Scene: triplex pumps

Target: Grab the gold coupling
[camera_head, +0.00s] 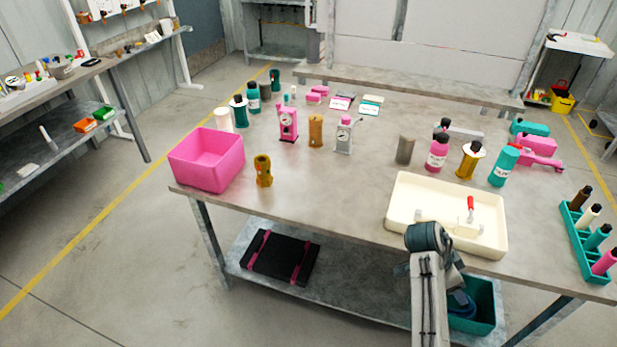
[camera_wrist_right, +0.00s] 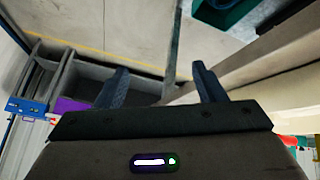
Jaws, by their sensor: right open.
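A gold coupling (camera_head: 264,171), a short upright brass-coloured piece with a flared top, stands near the table's front left edge, just right of the pink bin. The coupling is not seen in that view. My left gripper is not in view.
The pink bin (camera_head: 207,160) stands at the table's left corner. The cream tray (camera_head: 402,208) with a red-handled tool lies at front right. Several bottles stand behind it, and a teal rack (camera_head: 578,240) is at far right. The table's front middle is clear.

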